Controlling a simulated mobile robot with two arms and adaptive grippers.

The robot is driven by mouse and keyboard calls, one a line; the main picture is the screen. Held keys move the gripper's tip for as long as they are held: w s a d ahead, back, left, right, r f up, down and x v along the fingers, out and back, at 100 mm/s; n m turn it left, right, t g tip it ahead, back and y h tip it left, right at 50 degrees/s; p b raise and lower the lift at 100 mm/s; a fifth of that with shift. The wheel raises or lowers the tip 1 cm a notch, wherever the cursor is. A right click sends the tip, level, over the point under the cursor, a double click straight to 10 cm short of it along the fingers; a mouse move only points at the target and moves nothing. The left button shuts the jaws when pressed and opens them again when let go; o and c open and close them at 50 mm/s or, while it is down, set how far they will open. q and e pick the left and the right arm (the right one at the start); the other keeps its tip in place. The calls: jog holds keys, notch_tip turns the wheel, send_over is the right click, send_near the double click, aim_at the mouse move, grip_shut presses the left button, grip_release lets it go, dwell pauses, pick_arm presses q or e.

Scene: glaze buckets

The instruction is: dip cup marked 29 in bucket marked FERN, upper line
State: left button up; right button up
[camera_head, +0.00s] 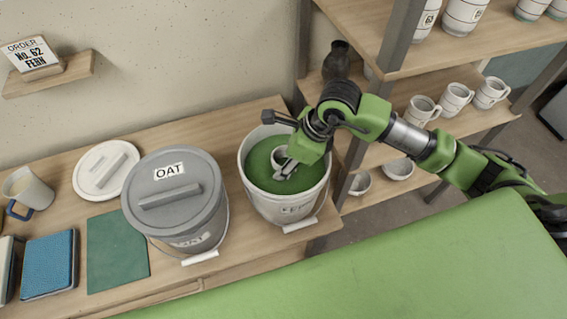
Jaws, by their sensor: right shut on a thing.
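The white bucket (249,190) stands open on the bench and holds green glaze (259,171). My right gripper (287,168) reaches into the bucket from the right and is shut on a pale cup (279,155). The cup is at the glaze surface, inside the bucket's rim, and partly hidden by the gripper. I cannot read a number on the cup or see its lines, nor tell how deep it sits. My left gripper is not in view.
A grey lidded bucket marked OAT (172,203) stands close to the left. Shelves with cups (421,110) stand right. A sign (32,56) reads ORDER No. 62 FERN.

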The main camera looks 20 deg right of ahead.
jog(key=shift+r+p, duration=1.3)
jog(key=shift+r, duration=1.4)
notch_tip(320, 180, up, 8)
jog(key=p, duration=0.4)
jog(key=shift+f, duration=0.15)
dwell(0.4)
